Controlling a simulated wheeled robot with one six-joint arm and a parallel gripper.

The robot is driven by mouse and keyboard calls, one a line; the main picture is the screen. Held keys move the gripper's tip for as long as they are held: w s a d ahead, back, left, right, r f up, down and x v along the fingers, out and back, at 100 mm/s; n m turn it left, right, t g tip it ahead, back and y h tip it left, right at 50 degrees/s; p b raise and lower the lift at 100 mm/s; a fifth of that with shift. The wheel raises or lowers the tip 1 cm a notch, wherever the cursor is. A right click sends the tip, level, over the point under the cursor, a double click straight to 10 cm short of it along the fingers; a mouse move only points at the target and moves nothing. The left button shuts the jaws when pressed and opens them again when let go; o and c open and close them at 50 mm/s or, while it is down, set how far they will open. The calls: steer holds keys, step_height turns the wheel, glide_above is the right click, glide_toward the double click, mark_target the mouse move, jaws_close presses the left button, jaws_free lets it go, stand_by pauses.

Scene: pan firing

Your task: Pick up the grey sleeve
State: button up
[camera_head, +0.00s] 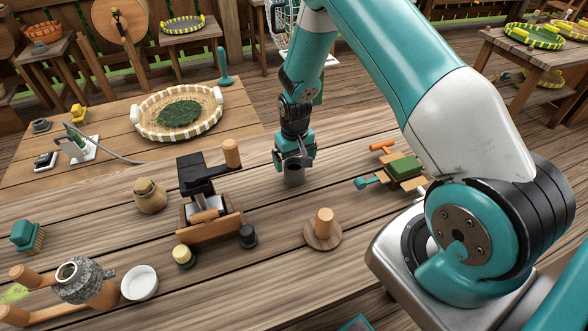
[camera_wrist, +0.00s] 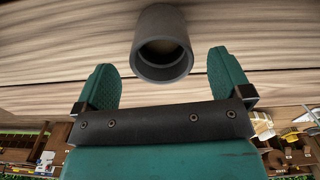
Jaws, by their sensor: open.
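The grey sleeve (camera_wrist: 160,45) is a short hollow tube in the wrist view, standing on the wooden table just beyond my fingertips. My gripper (camera_wrist: 165,75) is open, with one green finger to the left and one to the right of the sleeve's near end. Neither finger appears to touch it. In the head view the sleeve (camera_head: 294,176) shows as a small grey cylinder under my gripper (camera_head: 293,160), partly hidden by it.
A dark press with wooden handles (camera_head: 207,195) stands to the left. A round wooden piece with a peg (camera_head: 323,232) lies in front, and a green-topped wooden tool (camera_head: 403,168) to the right. A woven tray (camera_head: 147,124) sits at the back left. Table around the sleeve is clear.

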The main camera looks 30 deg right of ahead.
mark_target(295, 169)
steer(key=shift+s+a+f+p, duration=0.1)
steer(key=shift+f+p, duration=0.8)
steer(key=shift+f, duration=1.35)
steer(key=c, duration=1.1)
steer(key=shift+r, duration=0.1)
